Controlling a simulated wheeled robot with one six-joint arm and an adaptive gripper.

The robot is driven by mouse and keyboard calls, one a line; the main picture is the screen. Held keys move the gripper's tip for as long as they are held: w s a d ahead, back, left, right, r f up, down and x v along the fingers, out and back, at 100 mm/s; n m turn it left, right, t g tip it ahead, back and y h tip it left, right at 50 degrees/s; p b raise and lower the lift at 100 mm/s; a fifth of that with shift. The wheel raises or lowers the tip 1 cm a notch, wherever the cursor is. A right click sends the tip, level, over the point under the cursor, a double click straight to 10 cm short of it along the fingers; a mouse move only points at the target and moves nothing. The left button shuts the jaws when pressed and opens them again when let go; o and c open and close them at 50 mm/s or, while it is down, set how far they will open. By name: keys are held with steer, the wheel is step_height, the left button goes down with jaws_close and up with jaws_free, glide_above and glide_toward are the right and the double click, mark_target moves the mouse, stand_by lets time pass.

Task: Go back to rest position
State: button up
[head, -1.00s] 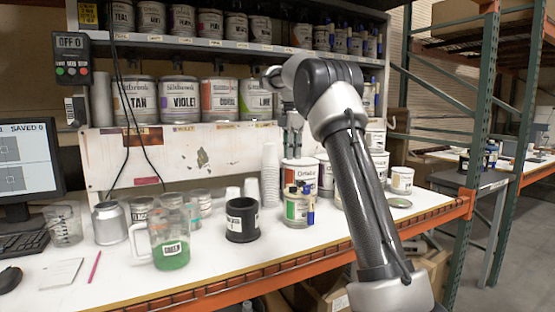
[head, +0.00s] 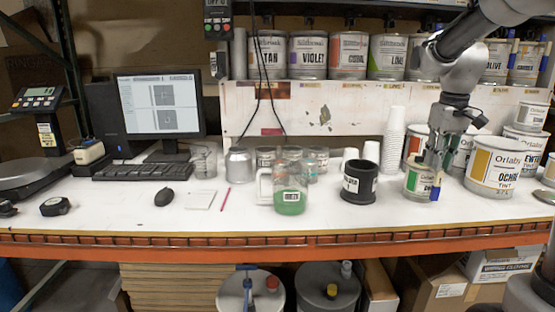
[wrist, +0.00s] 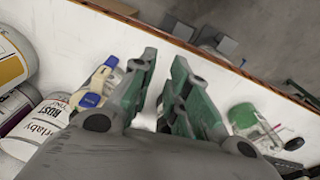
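My gripper (head: 432,165) points down over the right part of the white bench. Its fingertips are in front of or beside the small can with the green label (head: 416,183); I cannot tell whether they touch it. In the wrist view my gripper (wrist: 164,65) has its two green-grey fingers apart, with nothing visible held between them. The glass jug with green liquid (head: 290,195) stands left of a black cup (head: 359,182); the jug's green (wrist: 243,115) shows in the wrist view.
A large ochre can (head: 497,172) and other paint cans crowd the right. A shelf of cans (head: 308,55) is above. The monitor (head: 158,105) and keyboard (head: 133,172) are at left. The bench front is mostly clear.

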steer(key=s+a+t, duration=0.1)
steer(key=s+a, duration=0.1)
steer(key=s, duration=0.9)
steer(key=s+a+f+m+t, duration=0.1)
steer(key=s+a+t, duration=0.1)
steer(key=s, duration=1)
steer(key=shift+s+a+f+m+t, duration=0.25)
steer(key=shift+a+m+t, duration=0.05)
steer(key=shift+a, duration=0.15)
